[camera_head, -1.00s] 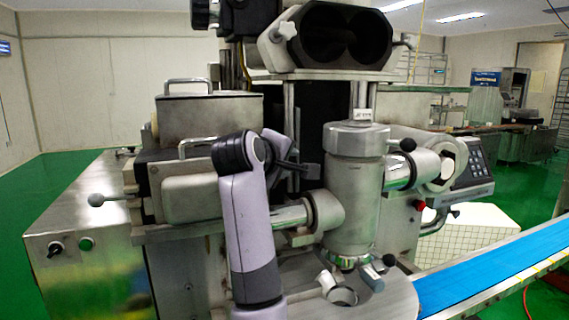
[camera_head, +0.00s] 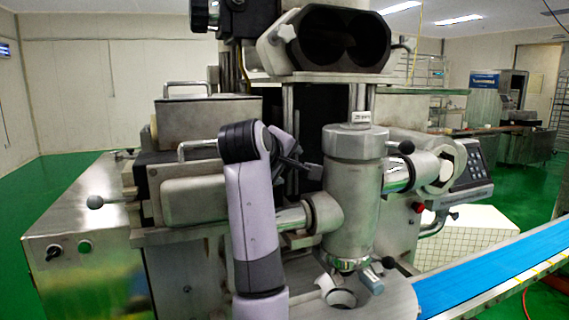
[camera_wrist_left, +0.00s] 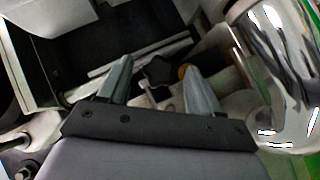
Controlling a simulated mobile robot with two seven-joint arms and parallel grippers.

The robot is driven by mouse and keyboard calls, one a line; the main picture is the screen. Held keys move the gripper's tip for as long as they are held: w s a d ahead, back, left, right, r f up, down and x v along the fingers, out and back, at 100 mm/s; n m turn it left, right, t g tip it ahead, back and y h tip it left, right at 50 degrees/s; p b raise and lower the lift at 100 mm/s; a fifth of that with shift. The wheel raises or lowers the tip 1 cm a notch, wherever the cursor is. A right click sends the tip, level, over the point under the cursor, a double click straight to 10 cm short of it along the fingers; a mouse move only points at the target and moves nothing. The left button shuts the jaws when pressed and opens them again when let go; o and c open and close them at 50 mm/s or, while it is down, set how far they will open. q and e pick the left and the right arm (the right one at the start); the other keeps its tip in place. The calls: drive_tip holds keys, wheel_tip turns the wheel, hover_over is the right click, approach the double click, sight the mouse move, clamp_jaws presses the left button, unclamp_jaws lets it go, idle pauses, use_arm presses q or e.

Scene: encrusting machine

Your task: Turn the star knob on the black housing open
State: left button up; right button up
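A dark, star-shaped knob (camera_wrist_left: 157,70) shows in the left wrist view, ahead of the gap between my left fingers. A black housing (camera_wrist_left: 62,62) with a silver rail along its edge fills the left of that view. My left gripper (camera_wrist_left: 155,85) is open, its two grey fingers apart with nothing held between them. In the head view my left gripper (camera_head: 306,166) reaches toward the dark middle of the machine, left of the steel cylinder; the dark knob cannot be made out there. My right gripper is not in view.
The upright steel cylinder (camera_head: 352,185) stands just right of my left gripper and shows large at the right of the wrist view. A steel box with handles (camera_head: 195,195) is left of my arm. A blue conveyor (camera_head: 495,275) runs at lower right.

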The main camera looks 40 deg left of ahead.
use_arm(q)
drive_tip(key=shift+s, duration=0.1)
drive_tip(key=b+v, duration=0.1)
drive_tip(key=v, duration=0.6)
idle(0.6)
